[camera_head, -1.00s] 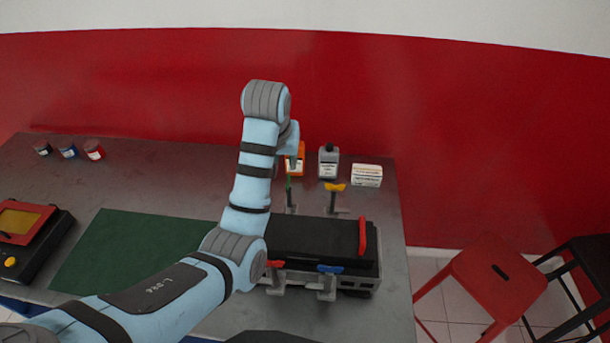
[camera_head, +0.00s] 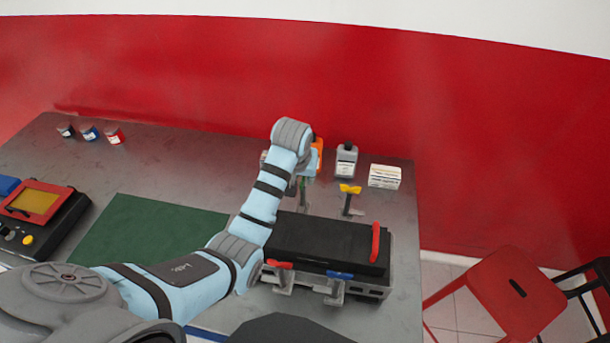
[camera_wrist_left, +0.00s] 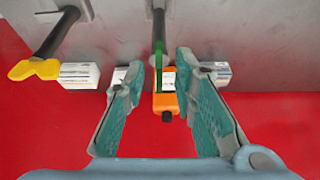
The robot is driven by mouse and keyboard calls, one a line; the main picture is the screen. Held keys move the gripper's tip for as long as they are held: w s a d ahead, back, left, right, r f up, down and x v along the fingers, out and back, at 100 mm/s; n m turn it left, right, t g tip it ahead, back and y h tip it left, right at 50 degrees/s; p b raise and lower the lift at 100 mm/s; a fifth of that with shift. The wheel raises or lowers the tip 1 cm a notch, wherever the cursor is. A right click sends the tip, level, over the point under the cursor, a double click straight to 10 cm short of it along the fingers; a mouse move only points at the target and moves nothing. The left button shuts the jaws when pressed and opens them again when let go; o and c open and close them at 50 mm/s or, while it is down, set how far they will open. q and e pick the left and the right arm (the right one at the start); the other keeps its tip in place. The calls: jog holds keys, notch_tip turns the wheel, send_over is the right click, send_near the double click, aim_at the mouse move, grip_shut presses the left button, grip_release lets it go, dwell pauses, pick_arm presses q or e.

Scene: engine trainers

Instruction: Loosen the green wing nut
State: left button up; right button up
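The green wing nut (camera_head: 302,187) sits on a bolt at the back left of the black-topped unit (camera_head: 325,238), mostly hidden by my left arm in the head view. In the left wrist view the green wing nut (camera_wrist_left: 159,65) shows edge-on, between the two fingers. My left gripper (camera_wrist_left: 157,72) is open, with a gap on each side of the nut. In the head view the left gripper (camera_head: 300,180) is partly hidden behind my wrist. My right gripper is out of view.
A yellow wing nut (camera_head: 351,189) stands to the right. Red (camera_head: 279,265) and blue (camera_head: 340,275) wing nuts are at the front. A green mat (camera_head: 150,232) lies left.

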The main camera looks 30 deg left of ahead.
pick_arm(q)
jog(key=shift+s+r, duration=0.1)
jog(key=shift+s, duration=0.05)
grip_shut()
